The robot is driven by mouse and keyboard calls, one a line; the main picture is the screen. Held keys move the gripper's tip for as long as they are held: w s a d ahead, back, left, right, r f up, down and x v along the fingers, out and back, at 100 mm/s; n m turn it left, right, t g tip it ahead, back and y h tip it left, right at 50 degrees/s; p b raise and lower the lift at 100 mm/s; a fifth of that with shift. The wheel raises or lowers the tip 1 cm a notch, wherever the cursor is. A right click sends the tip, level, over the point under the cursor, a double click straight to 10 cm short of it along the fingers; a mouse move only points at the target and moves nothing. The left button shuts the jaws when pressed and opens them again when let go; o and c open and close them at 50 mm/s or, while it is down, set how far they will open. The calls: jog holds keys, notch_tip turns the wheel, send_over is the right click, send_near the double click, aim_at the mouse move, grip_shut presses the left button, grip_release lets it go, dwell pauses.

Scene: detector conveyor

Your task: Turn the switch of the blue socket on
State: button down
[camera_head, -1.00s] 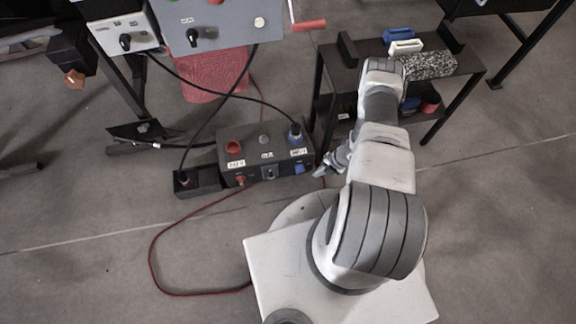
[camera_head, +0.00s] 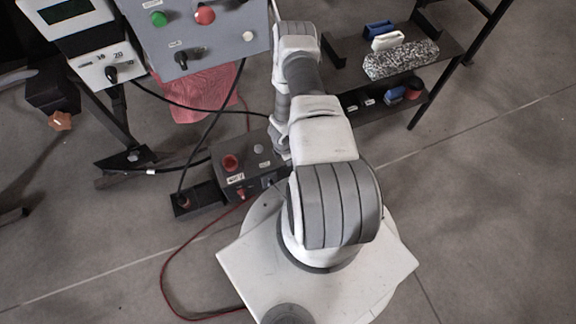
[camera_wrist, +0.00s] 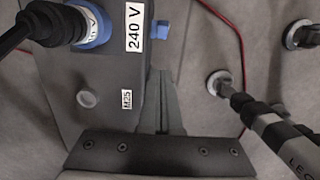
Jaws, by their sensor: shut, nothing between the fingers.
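The blue socket (camera_wrist: 97,28) is at the upper left of the wrist view, on a dark box, with a black plug in it. A "240 V" label is beside it. The small blue switch (camera_wrist: 160,28) sits at the box's edge, right of that label. My gripper (camera_wrist: 161,74) is shut and empty. Its tips appear just below the switch in the picture; a gap shows between them. In the head view the box (camera_head: 262,178) shows, but my arm hides the blue socket, the blue switch and my gripper.
The box also carries a red socket (camera_head: 231,162) and a red switch (camera_head: 240,194). A grey control panel (camera_head: 215,45) stands behind it. A dark shelf (camera_head: 440,50) stands at the right. A black cable (camera_head: 212,120) runs to a small dark block (camera_head: 190,203).

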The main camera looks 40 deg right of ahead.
jog(key=d+f+b, duration=0.1)
jog(key=f+b, duration=0.1)
jog(key=f, duration=0.2)
jog(key=d+f+b, duration=0.1)
jog(key=f+b, duration=0.1)
jog(key=f, duration=0.2)
jog(key=s+d+f+b, duration=0.1)
jog(key=d+f+b, duration=0.1)
jog(key=f, duration=0.2)
jog(key=shift+f, duration=0.15)
